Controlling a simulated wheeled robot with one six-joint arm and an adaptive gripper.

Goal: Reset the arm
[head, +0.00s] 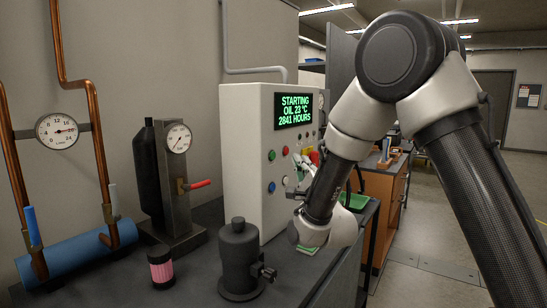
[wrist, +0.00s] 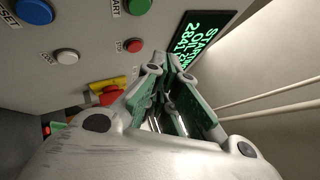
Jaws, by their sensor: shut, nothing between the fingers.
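My arm reaches from the right of the head view toward the front of a pale control cabinet (head: 245,150). My gripper (head: 301,160) is close to the button panel, and its far side is hard to make out there. In the wrist view my gripper (wrist: 170,65) has its green-padded fingers drawn together at the tips, with nothing held. The fingertips point toward the panel between a red button (wrist: 134,45) and the display (wrist: 205,38). I cannot tell whether they touch the panel. The green-lit display (head: 294,110) reads STARTING, OIL 23 °C, 2841 HOURS.
The panel has a blue RESET button (wrist: 33,11), a green START button (wrist: 138,6), a white button (wrist: 67,56) and a red knob (wrist: 108,97) on yellow. A dark cylinder with a valve (head: 240,262), a pink-banded jar (head: 160,268) and a gauge stand (head: 178,180) stand on the bench.

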